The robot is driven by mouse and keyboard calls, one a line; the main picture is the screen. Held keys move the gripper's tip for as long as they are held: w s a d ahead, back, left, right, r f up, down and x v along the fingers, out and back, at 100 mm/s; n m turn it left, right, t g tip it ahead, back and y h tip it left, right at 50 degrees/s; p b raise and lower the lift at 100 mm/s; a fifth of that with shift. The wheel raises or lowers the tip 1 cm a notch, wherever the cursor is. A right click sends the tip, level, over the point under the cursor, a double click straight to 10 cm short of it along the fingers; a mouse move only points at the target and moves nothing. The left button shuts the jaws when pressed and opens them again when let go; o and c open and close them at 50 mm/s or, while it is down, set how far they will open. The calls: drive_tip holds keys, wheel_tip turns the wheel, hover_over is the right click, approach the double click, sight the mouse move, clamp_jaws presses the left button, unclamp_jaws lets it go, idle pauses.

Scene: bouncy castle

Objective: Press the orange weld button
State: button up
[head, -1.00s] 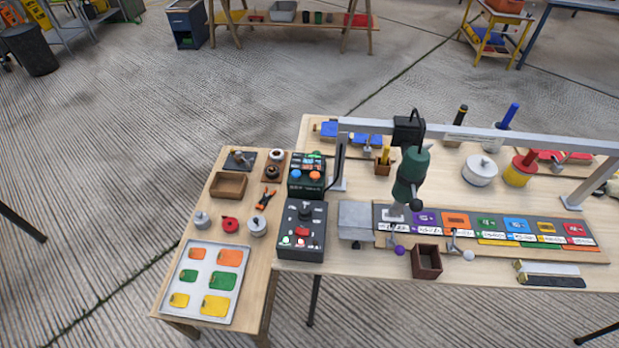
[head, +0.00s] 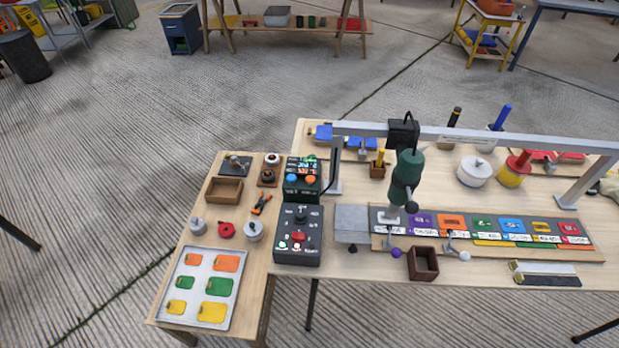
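A dark green box (head: 302,188) with a small lit screen stands at the left end of the main workbench. On its front are a round orange button (head: 310,179) and, left of it, a round blue button (head: 291,179). Their labels are too small to read, so I cannot confirm the word weld. Nothing covers or touches the orange button. My gripper is not recognisable in the head view.
A dark control box (head: 298,246) with a lever and red button stands in front. A grey rail (head: 470,133) carrying a green tool (head: 407,172) spans the bench to the right. A side table (head: 248,290) holds a metal tray (head: 189,312). Open floor lies left.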

clamp_jaws()
idle(1.3)
